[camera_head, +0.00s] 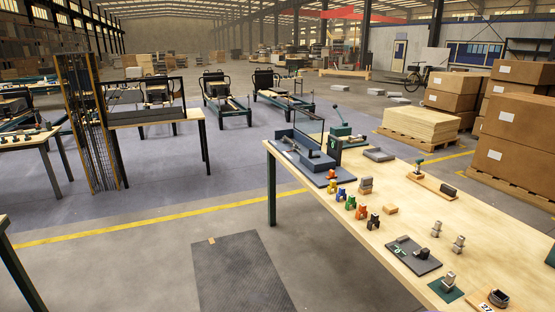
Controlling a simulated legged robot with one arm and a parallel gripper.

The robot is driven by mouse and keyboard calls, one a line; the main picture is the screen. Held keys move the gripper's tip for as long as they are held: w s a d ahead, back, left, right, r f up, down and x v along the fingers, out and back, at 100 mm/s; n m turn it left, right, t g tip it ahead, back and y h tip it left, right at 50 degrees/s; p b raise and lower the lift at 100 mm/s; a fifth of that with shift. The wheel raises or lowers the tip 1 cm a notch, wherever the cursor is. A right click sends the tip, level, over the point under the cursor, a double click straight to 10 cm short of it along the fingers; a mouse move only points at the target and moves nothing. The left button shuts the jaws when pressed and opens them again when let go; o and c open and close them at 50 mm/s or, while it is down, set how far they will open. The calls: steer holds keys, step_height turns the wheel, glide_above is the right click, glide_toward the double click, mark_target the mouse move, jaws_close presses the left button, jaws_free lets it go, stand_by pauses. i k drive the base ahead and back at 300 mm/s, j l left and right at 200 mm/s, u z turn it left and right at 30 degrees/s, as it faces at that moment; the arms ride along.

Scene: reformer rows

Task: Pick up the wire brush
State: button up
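I cannot pick out a wire brush for certain at this size. A dark tray (412,256) nearer the front of that bench holds small black and green items. A black oval object (497,299) lies near the lower right corner; it could be a brush, but its bristles cannot be made out. My gripper and arm are not in view.
The light wooden workbench (353,213) fills the right side, with several small coloured clamp-like pieces along its left edge. A dark mat (240,276) lies on the floor left of it. Stacked cardboard boxes (512,139) stand behind. Open floor lies between the benches.

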mark_target(366, 183)
steer(key=i, duration=0.8)
steer(key=i+j+z, duration=0.1)
steer(key=i, duration=0.7)
steer(key=i+l+z, duration=0.1)
steer(key=i+z, duration=0.45)
steer(key=z, duration=0.3)
steer(key=i+j+z, duration=0.1)
steer(key=i+z, duration=0.3)
steer(key=i+j+z, duration=0.15)
steer(key=z, duration=0.25)
